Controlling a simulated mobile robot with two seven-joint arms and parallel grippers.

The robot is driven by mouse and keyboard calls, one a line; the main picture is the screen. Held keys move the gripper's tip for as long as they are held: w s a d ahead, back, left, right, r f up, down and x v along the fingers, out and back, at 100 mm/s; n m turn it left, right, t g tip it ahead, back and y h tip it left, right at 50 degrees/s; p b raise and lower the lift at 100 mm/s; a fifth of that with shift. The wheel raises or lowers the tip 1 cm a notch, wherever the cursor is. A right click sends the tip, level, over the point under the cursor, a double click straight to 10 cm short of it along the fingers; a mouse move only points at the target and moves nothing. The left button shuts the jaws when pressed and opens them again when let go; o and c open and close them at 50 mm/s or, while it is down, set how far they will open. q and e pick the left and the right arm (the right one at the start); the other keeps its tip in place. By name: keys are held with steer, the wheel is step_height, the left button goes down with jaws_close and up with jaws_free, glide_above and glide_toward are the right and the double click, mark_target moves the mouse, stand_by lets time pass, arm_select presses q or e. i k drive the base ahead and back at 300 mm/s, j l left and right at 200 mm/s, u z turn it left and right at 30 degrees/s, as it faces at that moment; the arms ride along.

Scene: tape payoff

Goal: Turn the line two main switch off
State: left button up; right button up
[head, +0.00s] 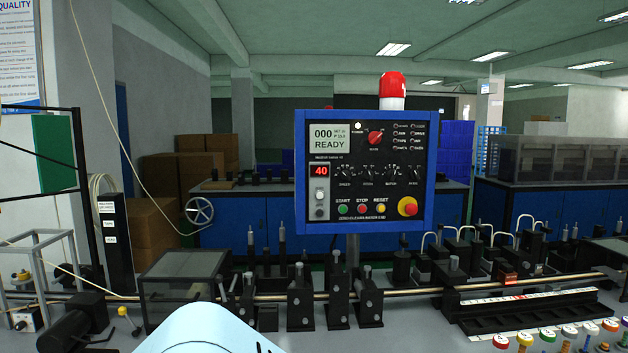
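A blue-framed control panel (429,215) stands upright on a post in the middle of the head view. Its display (329,138) reads "000" and "READY". A red rotary knob (375,138) sits at the upper middle of the panel; its label is too small to read surely, and I cannot tell if it is the line two main switch. A white lamp (358,126) is left of the knob. A red mushroom button (407,206) on yellow is at the lower right. Neither of my grippers is in view.
A red beacon (392,86) tops the panel. Below and in front runs a machine bed with a long rod (420,292) and black blocks (301,303). A glass-topped box (183,266) is left; a handwheel (199,211) stands behind. Coloured-cap knobs (525,340) line the lower right.

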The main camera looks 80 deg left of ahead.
mark_target(374, 137)
steer(key=u, duration=2.25)
steer(key=i+l, duration=0.1)
steer(key=l, duration=0.85)
steer(key=i+l+z, duration=0.1)
steer(key=l, duration=0.35)
steer(key=i+l, duration=0.1)
steer(key=l, duration=0.35)
steer(key=i+l, duration=0.1)
steer(key=l, duration=0.35)
steer(key=i+l+z, duration=0.1)
steer(key=l, duration=0.35)
